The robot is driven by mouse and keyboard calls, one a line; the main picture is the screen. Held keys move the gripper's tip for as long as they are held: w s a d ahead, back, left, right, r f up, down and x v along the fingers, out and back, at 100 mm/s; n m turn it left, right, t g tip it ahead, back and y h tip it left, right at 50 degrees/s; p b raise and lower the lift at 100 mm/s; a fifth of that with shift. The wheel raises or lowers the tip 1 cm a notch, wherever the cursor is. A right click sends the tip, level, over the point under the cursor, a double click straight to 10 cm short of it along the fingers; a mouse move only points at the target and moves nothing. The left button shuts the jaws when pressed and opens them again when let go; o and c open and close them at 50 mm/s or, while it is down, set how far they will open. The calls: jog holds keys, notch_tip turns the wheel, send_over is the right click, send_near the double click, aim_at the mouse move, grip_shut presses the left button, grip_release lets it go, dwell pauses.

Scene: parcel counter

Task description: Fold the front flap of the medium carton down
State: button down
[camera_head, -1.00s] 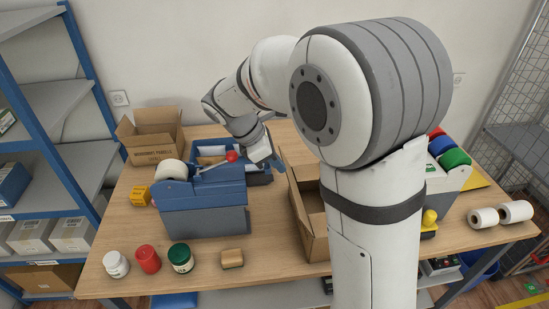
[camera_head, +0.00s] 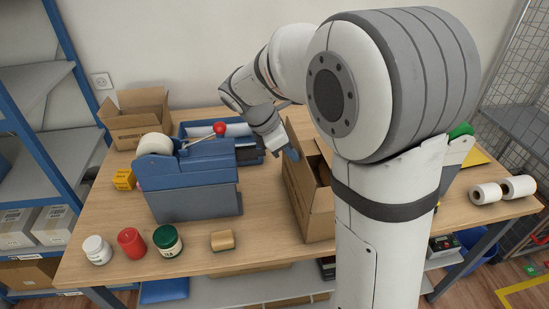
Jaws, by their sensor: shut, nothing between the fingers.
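An open brown carton (camera_head: 309,209) stands at the middle of the table, partly hidden behind my arm. A raised flap or side shows at its upper left. Another open carton (camera_head: 139,128) with print on its side stands at the back left, its flaps up. I cannot tell from the view which one is the medium carton. The middle carton's right part is hidden by my arm.
A blue tape dispenser (camera_head: 195,190) with a red-knobbed lever stands left of the middle carton. White rolls (camera_head: 487,193) lie at the right.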

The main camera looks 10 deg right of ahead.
jog(key=d+f+b, duration=0.2)
jog(key=d+f, duration=0.3)
jog(key=d, duration=0.2)
jog(key=shift+w+d+f+b, duration=0.15)
jog(key=shift+w+f+b, duration=0.1)
jog(key=shift+b, duration=0.15)
jog(key=shift+f, duration=0.35)
jog(key=shift+r, duration=0.1)
notch_tip(320, 180, up, 9)
jog(key=p, duration=0.8)
